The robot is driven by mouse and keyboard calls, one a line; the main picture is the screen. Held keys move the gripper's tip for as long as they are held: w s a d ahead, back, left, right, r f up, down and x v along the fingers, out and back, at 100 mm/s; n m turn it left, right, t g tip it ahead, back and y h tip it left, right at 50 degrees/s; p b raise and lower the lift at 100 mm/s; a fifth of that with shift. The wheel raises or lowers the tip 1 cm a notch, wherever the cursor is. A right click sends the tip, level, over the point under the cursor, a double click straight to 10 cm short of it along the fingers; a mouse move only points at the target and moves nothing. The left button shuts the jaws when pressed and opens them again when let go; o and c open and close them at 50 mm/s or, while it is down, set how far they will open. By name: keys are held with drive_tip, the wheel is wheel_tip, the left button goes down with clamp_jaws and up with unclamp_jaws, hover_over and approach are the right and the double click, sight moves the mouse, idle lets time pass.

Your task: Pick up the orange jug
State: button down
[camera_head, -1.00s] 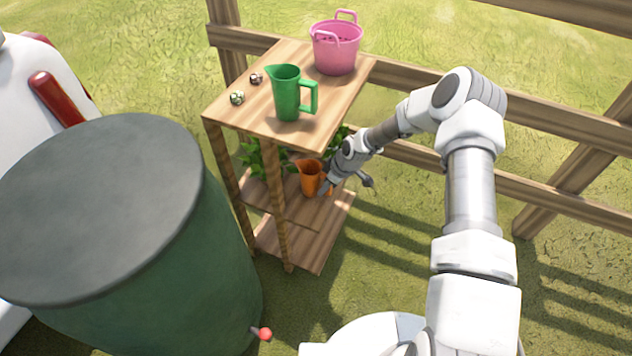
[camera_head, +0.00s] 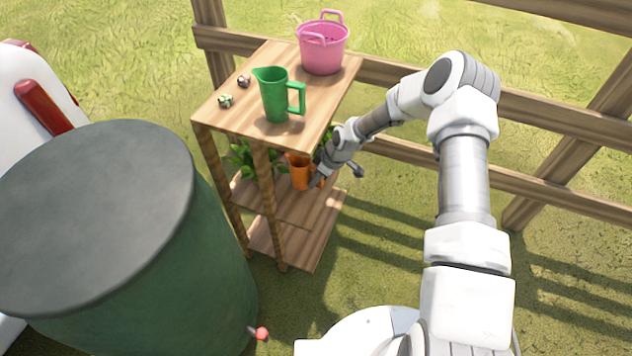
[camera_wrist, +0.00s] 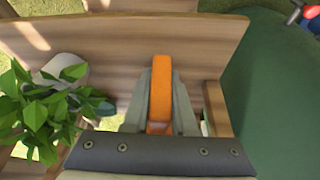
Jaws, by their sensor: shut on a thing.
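The orange jug (camera_head: 300,172) is at the middle shelf of the wooden stand, in the head view. Its upper part is partly hidden by the top shelf. My gripper (camera_head: 318,178) reaches in from the right at the jug's side. In the wrist view, an orange part of the jug (camera_wrist: 160,92), likely its handle, sits between the two grey fingers of my gripper (camera_wrist: 160,105). The fingers are shut on it. I cannot tell whether the jug touches the shelf.
The wooden stand (camera_head: 325,105) holds a green jug (camera_head: 274,96), a pink tub (camera_head: 322,50) and two small round things on top. A leafy plant (camera_wrist: 45,105) is beside the orange jug. A green barrel (camera_head: 95,220) stands left. A wooden fence (camera_head: 570,128) runs behind.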

drive_tip(key=s+d+r+p, duration=0.3)
drive_tip(key=d+r, duration=0.4)
drive_tip(key=d, duration=0.3)
drive_tip(key=shift+s+d+r, duration=0.35)
drive_tip(key=shift+s+d, duration=0.05)
drive_tip(key=shift+s, duration=0.05)
drive_tip(key=shift+d, duration=0.1)
idle(0.9)
idle(0.5)
